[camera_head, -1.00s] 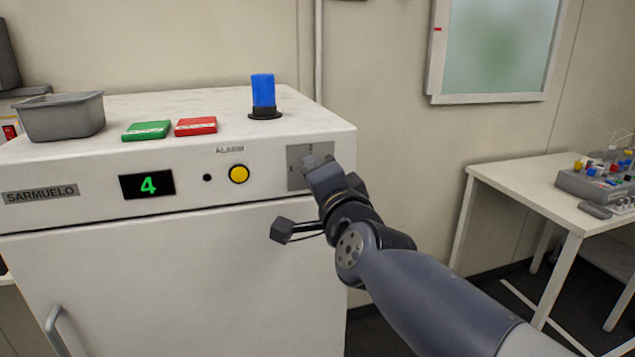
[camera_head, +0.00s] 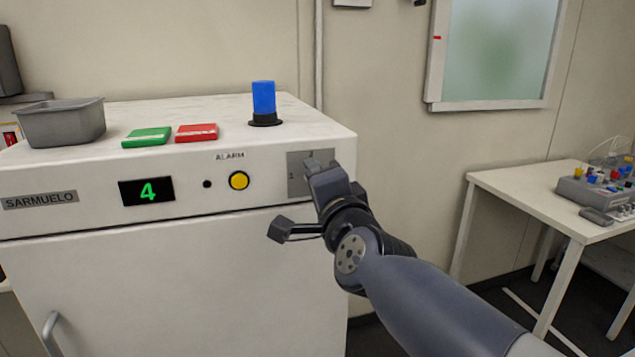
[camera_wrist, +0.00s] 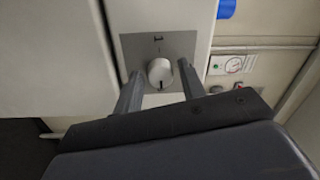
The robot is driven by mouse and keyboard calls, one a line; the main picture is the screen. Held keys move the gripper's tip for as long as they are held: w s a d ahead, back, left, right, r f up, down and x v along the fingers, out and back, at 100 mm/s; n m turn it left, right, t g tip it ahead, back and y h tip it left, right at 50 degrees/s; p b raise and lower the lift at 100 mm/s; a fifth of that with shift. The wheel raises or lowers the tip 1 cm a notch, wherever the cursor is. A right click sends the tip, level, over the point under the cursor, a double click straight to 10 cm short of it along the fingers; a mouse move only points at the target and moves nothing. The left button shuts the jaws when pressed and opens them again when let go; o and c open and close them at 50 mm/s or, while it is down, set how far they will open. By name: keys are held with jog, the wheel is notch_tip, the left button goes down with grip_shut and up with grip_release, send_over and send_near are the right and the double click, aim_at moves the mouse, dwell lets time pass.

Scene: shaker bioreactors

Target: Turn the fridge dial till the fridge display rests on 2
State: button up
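The fridge (camera_head: 200,265) is a white cabinet with a display (camera_head: 147,190) that reads a green 4. In the wrist view the fridge dial (camera_wrist: 160,73) is a round pale knob with a dark mark at its lower edge, on a grey plate (camera_wrist: 195,42). My gripper (camera_wrist: 160,86) is open, with one finger on each side of the dial and a visible gap to it. In the head view my gripper (camera_head: 322,170) is in front of the plate and hides the dial.
A yellow alarm button (camera_head: 239,180) is left of the plate. A grey bin (camera_head: 62,122), green box (camera_head: 146,137), red box (camera_head: 196,132) and blue lamp (camera_head: 263,98) are on top of the fridge. A white table (camera_head: 530,190) stands at the right.

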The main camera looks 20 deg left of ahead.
jog(key=shift+o, duration=0.9)
jog(key=shift+s, duration=0.15)
jog(key=p+v, duration=0.2)
jog(key=v, duration=0.8)
jog(key=shift+s+d+p, duration=0.2)
jog(key=shift+s+p, duration=0.05)
jog(key=shift+p, duration=0.05)
jog(key=b+x, duration=0.2)
jog(key=x, duration=0.9)
jog(key=shift+b, duration=0.3)
